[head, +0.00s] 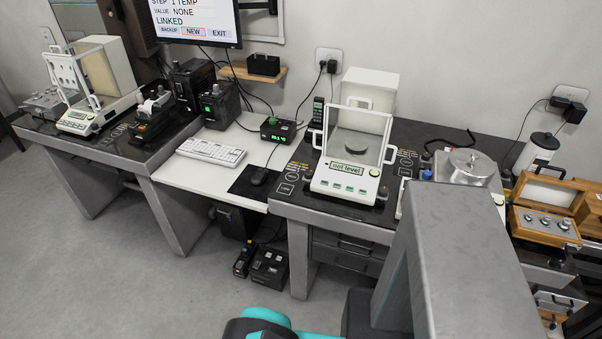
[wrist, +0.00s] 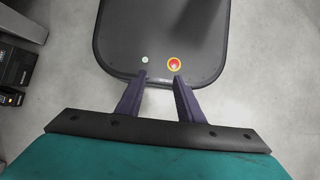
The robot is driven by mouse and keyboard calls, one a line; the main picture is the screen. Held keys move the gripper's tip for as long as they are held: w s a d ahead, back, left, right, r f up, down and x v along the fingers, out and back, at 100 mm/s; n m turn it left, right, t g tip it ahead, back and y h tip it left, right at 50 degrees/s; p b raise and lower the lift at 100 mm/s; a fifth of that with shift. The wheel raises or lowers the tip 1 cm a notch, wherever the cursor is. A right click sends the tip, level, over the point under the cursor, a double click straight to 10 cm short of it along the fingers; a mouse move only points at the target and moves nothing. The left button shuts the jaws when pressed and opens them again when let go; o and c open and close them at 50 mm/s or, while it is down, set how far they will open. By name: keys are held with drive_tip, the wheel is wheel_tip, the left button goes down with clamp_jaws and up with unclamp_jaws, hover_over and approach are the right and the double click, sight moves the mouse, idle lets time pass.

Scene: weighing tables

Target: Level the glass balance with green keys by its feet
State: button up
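The glass balance with green keys (head: 350,176) stands on the middle dark-topped table in the head view. Its display (head: 349,168) reads "not level", with a row of green keys below it. Its clear glass draft shield (head: 357,133) encloses a round grey pan (head: 353,143). A small greenish round spot (head: 374,171) shows at the right of its front panel. A dark foot (head: 383,192) shows at its right front corner; the other feet are hard to make out. My gripper (wrist: 161,76) is open and empty in the wrist view, far from the balance.
Another glass balance (head: 82,118) stands on the left table. A keyboard (head: 211,151) lies on the white desk. Open floor (head: 110,265) lies in front of the left table.

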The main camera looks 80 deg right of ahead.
sight(309, 174)
drive_tip(key=w+d+r+n+h+b, duration=0.1)
drive_tip(key=w+d+r, duration=0.25)
drive_tip(key=d, duration=0.55)
drive_tip(key=w+d+r+n+h+b, duration=0.15)
drive_tip(key=w+d, duration=0.25)
drive_tip(key=d, duration=0.5)
drive_tip(key=w+d+r+n+h, duration=0.1)
drive_tip(key=w+d+r, duration=0.25)
drive_tip(key=d, duration=0.55)
drive_tip(key=d+r+g, duration=0.1)
drive_tip(key=d+r, duration=0.4)
drive_tip(key=d, duration=0.6)
drive_tip(key=s+d+r+g+h+b, duration=0.1)
drive_tip(key=s+d+r, duration=0.4)
drive_tip(key=d, duration=0.4)
drive_tip(key=s+d+r+g+h+b, duration=0.1)
drive_tip(key=s+d+r+g, duration=0.1)
drive_tip(key=d+r, duration=0.65)
drive_tip(key=s+d+r+g+y+b, duration=0.1)
drive_tip(key=s+d+r+g, duration=0.2)
drive_tip(key=s+d+r, duration=0.7)
wheel_tip(309, 174, up, 4)
drive_tip(key=s, duration=0.2)
drive_tip(key=shift+s+d+f, duration=0.25)
drive_tip(key=shift+s+d, duration=0.05)
drive_tip(key=shift+y, duration=0.25)
drive_tip(key=shift+p+x, duration=1.05)
drive_tip(key=shift+x, duration=5.85)
drive_tip(key=shift+c, duration=0.3)
